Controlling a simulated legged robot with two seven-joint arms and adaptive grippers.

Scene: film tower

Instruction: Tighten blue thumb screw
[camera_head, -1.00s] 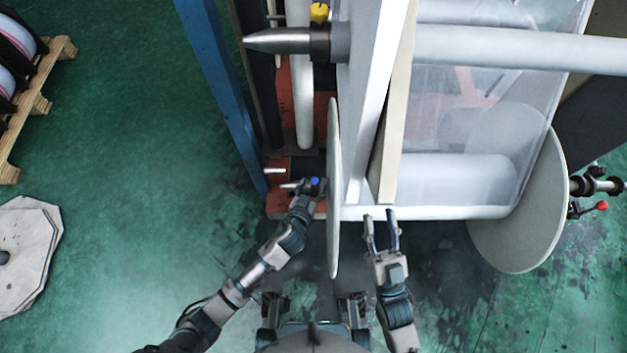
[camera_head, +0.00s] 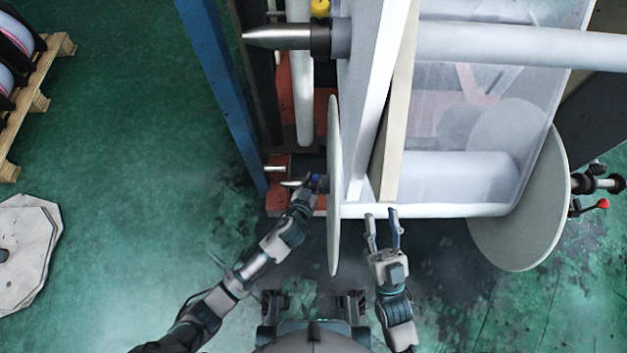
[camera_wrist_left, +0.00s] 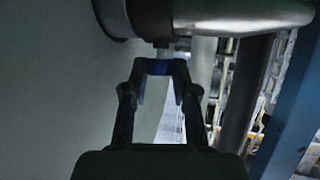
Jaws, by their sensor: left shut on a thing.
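The blue thumb screw (camera_head: 315,178) sits just left of the large pale disc (camera_head: 333,190) in the head view. In the left wrist view the blue thumb screw (camera_wrist_left: 160,67) shows between my fingertips, under a metal collar and a tapered shaft (camera_wrist_left: 240,14). My left gripper (camera_wrist_left: 161,72) is shut on the screw; in the head view the left gripper (camera_head: 311,183) partly hides it. My right gripper (camera_head: 382,216) is open and empty in front of the white lower roller, right of the disc.
A film roll (camera_head: 455,178) with clear film stands behind my right gripper. A second pale disc (camera_head: 520,215) is at its right end. A blue post (camera_head: 222,90) rises left of my left arm. A wooden pallet (camera_head: 38,102) lies far left. Green floor between is free.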

